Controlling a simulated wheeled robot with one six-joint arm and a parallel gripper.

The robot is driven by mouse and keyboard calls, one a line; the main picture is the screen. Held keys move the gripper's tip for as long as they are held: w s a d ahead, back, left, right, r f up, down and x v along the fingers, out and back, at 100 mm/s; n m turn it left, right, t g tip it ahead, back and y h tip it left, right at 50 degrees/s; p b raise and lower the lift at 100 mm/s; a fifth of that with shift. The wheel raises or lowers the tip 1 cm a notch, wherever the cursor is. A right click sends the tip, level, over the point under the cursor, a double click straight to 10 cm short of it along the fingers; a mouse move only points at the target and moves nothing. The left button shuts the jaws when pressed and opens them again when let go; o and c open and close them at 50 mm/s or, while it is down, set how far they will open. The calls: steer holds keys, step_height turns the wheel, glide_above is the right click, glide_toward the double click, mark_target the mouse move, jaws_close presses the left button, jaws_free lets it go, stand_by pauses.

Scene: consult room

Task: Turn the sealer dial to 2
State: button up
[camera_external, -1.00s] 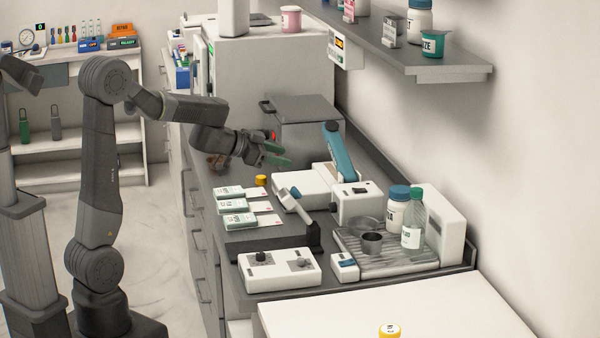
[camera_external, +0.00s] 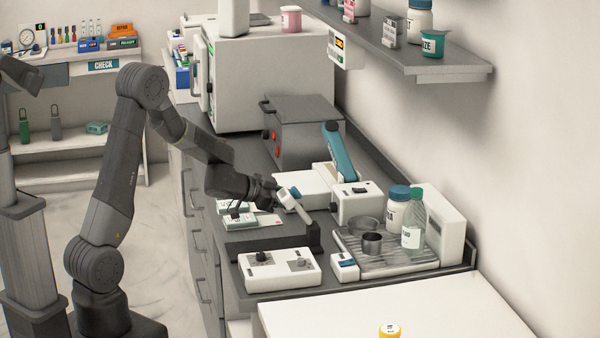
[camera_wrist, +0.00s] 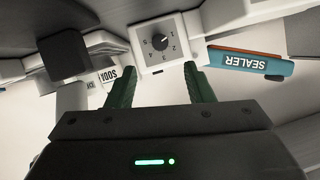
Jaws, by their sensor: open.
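The sealer (camera_external: 357,204) is a white box with a raised blue lever arm (camera_external: 341,152), standing on the grey counter in the external view. In the wrist view the blue arm (camera_wrist: 245,62) reads SEALER upside down. In the external view my gripper (camera_external: 268,190) is left of the sealer, fingertips hard to see.
A tilted handled device (camera_external: 294,203) stands close to my gripper. A white two-knob box (camera_external: 278,270) is in front. A ridged tray (camera_external: 390,263) with bottles lies to the right. A grey box (camera_external: 303,130) stands behind.

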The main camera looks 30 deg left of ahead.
mark_target(330, 208)
steer(key=x, duration=1)
steer(key=shift+w+d+f, duration=0.1)
steer(key=shift+w+d, duration=0.1)
steer(key=shift+c, duration=0.4)
steer(key=c, duration=0.9)
